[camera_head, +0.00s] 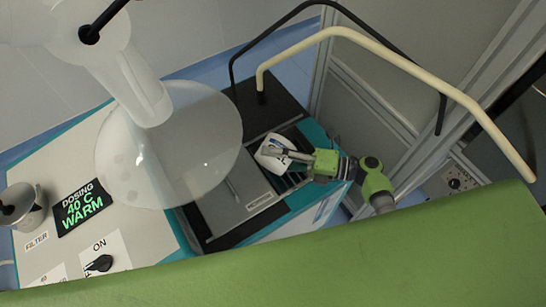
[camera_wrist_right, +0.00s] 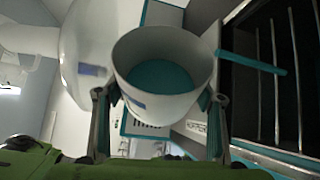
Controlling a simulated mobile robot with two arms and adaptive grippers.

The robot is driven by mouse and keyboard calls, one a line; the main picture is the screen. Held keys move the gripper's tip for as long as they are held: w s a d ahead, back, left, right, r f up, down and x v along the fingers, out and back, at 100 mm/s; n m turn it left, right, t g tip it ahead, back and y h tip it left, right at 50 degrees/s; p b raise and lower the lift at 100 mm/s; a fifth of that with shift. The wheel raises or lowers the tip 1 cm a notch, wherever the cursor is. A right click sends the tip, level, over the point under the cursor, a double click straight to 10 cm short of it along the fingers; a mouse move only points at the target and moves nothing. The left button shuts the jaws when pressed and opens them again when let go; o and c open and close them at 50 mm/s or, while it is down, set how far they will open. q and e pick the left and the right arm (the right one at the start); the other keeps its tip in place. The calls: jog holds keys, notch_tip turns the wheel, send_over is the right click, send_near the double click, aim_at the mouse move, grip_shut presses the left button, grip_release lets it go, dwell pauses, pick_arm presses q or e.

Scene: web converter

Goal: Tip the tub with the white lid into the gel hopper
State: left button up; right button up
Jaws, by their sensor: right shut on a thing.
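My right gripper (camera_head: 283,154) is shut on a white tub (camera_head: 270,148), which it holds over the far end of the machine. In the right wrist view the tub (camera_wrist_right: 192,103) sits between the two fingers (camera_wrist_right: 160,105). Its top is open and teal contents (camera_wrist_right: 158,75) show inside; no white lid shows on it. A dark opening with metal bars (camera_wrist_right: 285,80), which looks like the hopper, lies to the right of the tub. In the head view the gripper and tub partly hide this opening (camera_head: 292,180). My left gripper is not in view.
A grey cover with a handle (camera_head: 233,200) lies next to the opening. A large translucent dome (camera_head: 190,150) stands to the left. A cream bent rail (camera_head: 400,65) and a black one (camera_head: 290,20) rise behind and to the right. A control panel (camera_head: 83,208) reads "DOSING 40 C WARM".

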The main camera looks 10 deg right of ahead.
aim_at(266, 142)
jog(key=shift+w+d+r+m+p, duration=0.2)
jog(key=shift+r+m+p, duration=0.25)
jog(key=shift+m, duration=0.15)
jog(key=shift+w+d+r+m+t+y+p, duration=0.15)
jog(key=shift+w+d+r+m+y+p, duration=0.15)
jog(key=shift+m, duration=0.4)
jog(key=shift+w+d+r+m+t+y+p, duration=0.15)
jog(key=shift+r+m+y+p, duration=0.2)
jog(key=shift+m, duration=0.35)
jog(key=shift+w+d+r+m+t+y+p, duration=0.1)
jog(key=shift+w+d+m+t+y+p, duration=0.15)
jog(key=shift+m, duration=0.4)
jog(key=shift+w+d+r+m+t+y+p, duration=0.15)
jog(key=shift+d+m+t, duration=0.1)
jog(key=shift+m, duration=0.4)
jog(key=shift+a, duration=0.15)
